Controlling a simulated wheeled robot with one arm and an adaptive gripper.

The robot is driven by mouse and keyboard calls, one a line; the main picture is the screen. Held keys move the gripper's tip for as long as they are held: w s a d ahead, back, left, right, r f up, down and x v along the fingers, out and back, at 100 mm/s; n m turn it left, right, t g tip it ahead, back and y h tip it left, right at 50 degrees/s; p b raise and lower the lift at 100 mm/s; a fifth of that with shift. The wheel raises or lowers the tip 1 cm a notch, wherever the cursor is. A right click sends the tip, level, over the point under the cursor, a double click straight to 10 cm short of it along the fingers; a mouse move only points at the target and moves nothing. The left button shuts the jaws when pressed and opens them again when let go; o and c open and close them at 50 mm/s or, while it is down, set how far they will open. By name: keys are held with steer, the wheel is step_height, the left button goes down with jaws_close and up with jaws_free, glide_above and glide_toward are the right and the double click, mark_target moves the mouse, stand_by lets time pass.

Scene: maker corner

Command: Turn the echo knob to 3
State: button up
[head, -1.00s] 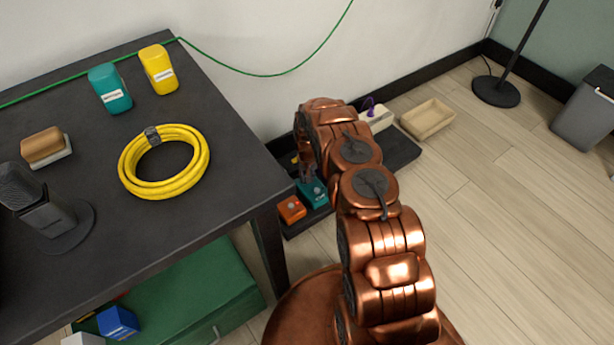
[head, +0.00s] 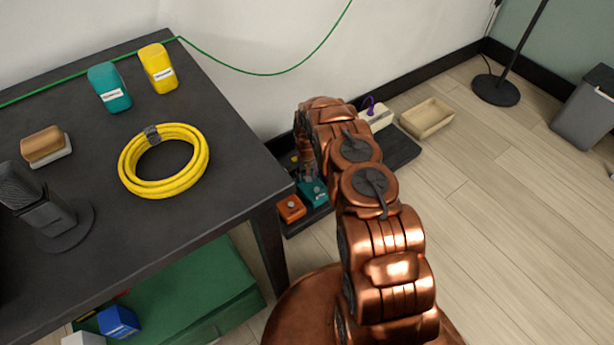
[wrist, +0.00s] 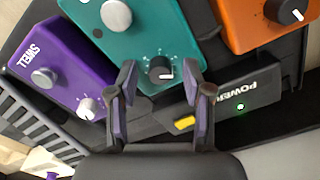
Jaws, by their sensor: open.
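In the wrist view a teal pedal (wrist: 150,38) carries a black knob (wrist: 161,70) with a white pointer mark, near the edge closest to my gripper. My gripper (wrist: 163,78) is open, with one finger on each side of this black knob. I cannot tell whether the fingers touch it. No echo label is readable on the teal pedal from here. In the head view the teal pedal (head: 315,194) sits on the low dark board, and my arm hides part of it.
A purple pedal (wrist: 65,60) marked SWELL and an orange pedal (wrist: 262,22) flank the teal one. A power unit (wrist: 255,90) with a lit green light is close by my fingers. The black table (head: 225,190) stands left of my arm; open floor lies right.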

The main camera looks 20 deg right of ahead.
steer(key=shift+r, duration=0.1)
step_height(320, 180, up, 12)
stand_by(0.7)
stand_by(0.5)
